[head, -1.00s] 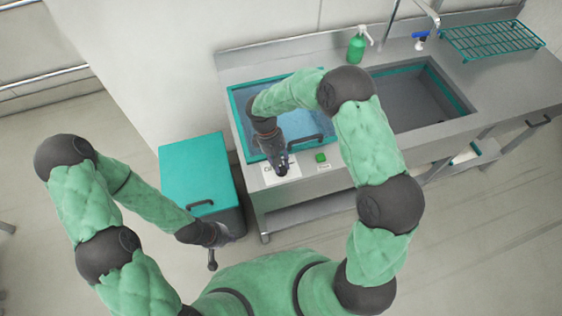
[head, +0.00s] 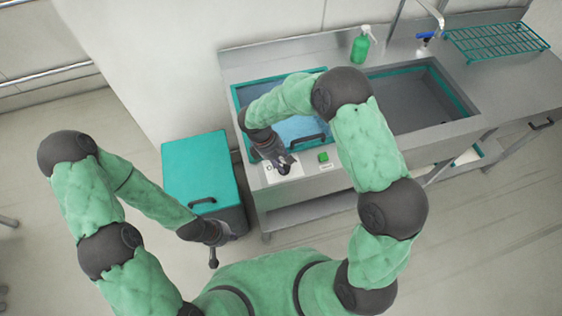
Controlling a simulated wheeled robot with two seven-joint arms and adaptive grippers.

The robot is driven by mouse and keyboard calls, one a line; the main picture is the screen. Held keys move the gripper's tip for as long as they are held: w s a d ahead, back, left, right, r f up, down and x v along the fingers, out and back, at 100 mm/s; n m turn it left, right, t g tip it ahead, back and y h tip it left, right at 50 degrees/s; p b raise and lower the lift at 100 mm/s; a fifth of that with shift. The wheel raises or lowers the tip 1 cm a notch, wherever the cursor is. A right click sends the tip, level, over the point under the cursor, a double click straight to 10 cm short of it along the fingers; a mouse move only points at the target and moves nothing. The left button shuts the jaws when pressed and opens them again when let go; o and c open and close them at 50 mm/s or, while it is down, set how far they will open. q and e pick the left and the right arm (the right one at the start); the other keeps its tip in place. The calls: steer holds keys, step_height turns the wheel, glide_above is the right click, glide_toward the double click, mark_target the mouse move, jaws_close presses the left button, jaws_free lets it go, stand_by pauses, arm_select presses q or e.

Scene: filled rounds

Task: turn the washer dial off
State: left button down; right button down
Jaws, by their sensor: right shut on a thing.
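The washer (head: 241,95) is a steel counter unit with a teal-framed, blue-tinted lid at its left end. Its dial is on the front panel, over a white label (head: 270,174), and is mostly hidden by my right gripper. My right gripper (head: 284,167) reaches down to the front panel and is shut on the dial. The dial's pointing direction cannot be made out. A green button (head: 323,157) sits just right of the dial. My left gripper (head: 213,262) hangs low in front of the teal-lidded bin, apart from the washer; its fingers are too small to read.
A teal-lidded bin (head: 195,160) stands left of the washer. A sink basin (head: 415,100), a green soap bottle (head: 361,46), a faucet (head: 428,12) and a teal wire rack (head: 497,41) are to the right. The floor in front is clear.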

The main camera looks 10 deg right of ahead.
steer(key=shift+s+d+f, duration=0.25)
steer(key=shift+s, duration=0.15)
steer(key=c, duration=1)
jaws_free()
steer(key=shift+d, duration=0.15)
steer(key=shift+w+r, duration=0.15)
steer(key=shift+w, duration=0.1)
steer(key=shift+w+a+r, duration=0.15)
steer(key=shift+a+r, duration=0.15)
steer(key=shift+r, duration=0.15)
steer(key=v, duration=1.1)
steer(key=shift+f, duration=0.1)
